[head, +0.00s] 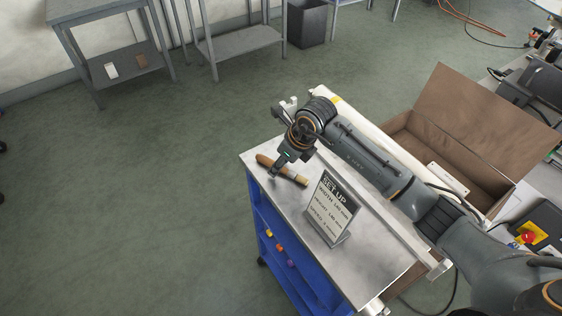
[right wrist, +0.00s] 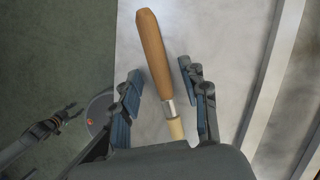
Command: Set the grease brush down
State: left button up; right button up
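The grease brush (head: 282,169) lies on the grey top of the blue cart (head: 382,272). It has a brown wooden handle, a metal band and a pale end; the right wrist view shows it whole-length (right wrist: 153,55), except where the palm may cover its pale tip. My right gripper (head: 277,172) is low over it. In the right wrist view its two fingers (right wrist: 160,92) stand apart on either side of the brush, with gaps to both. My left gripper is outside the head view; a dark arm end, apparently it, shows small at the left of the wrist view (right wrist: 66,114).
A "SET UP" sign (head: 332,208) stands on the cart just right of the brush. An open cardboard box (head: 489,128) and a rail are behind my right arm. Grey tables (head: 107,50) stand far back. The cart top's front end is bare.

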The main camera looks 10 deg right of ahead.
jog(key=shift+r, duration=0.1)
jog(key=shift+r, duration=0.2)
jog(key=b+v, duration=0.1)
jog(key=v, duration=1)
jog(key=shift+r, duration=0.35)
jog(key=shift+d, duration=0.1)
